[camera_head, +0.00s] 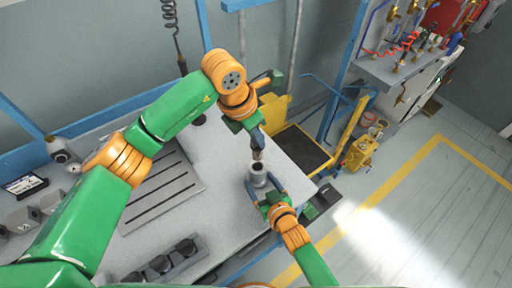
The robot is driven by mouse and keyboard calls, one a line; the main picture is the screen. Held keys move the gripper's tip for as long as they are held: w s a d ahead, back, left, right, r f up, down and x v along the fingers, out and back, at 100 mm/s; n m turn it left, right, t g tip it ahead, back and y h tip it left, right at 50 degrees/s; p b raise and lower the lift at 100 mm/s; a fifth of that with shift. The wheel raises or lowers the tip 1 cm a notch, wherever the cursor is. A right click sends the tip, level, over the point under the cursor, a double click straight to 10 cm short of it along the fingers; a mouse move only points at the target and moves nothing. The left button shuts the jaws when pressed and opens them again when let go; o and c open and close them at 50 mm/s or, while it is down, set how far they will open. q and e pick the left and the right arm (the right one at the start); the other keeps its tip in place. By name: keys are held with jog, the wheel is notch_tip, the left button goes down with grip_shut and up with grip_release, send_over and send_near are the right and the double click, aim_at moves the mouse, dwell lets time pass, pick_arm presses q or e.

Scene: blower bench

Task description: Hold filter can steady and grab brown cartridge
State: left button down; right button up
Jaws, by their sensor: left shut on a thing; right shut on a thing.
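The filter can (258,171) is a small grey cylinder standing upright near the right part of the bench. My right gripper (265,187) comes from below and is shut on the can, with its blue fingers on either side. My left gripper (258,142) points down from above the can. It is shut on the small brown cartridge (257,155), of which only a little shows between the fingertips. The cartridge is just above the can's dark top opening; I cannot tell whether its lower end is inside.
The light bench top (215,215) is clear around the can. A slotted grey plate (160,190) lies to the left. Several dark round parts in a holder (160,264) sit at the front edge.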

jog(key=o, duration=1.4)
